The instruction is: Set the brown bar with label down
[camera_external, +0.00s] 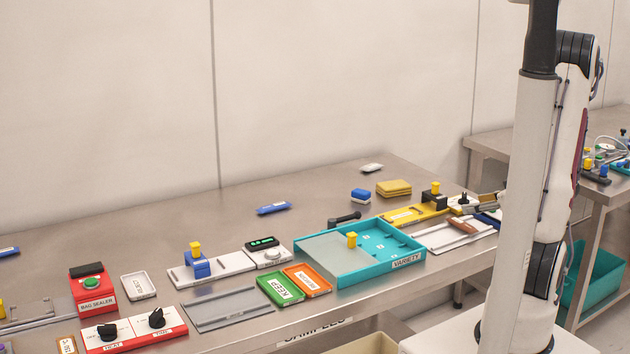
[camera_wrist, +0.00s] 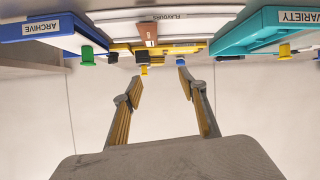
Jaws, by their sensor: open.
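The brown bar (camera_external: 463,226) lies on the flat white and grey tray (camera_external: 430,238) near the table's front edge. In the wrist view the brown bar (camera_wrist: 150,33) shows end-on below the tray's FLAVOURS label, in a picture that appears upside down. Its own label cannot be read. My gripper (camera_wrist: 160,84) has its two fingers spread with nothing between them, and the bar is apart from them. In the external view my arm partly hides the gripper (camera_external: 487,203), close to the tray's far right side.
The teal VARIETY tray (camera_external: 375,280) stands left of the white tray. A yellow fixture (camera_external: 409,215) with a dark block is behind it. The blue ARCHIVE tray (camera_wrist: 40,28) shows in the wrist view with a green knob (camera_wrist: 87,55).

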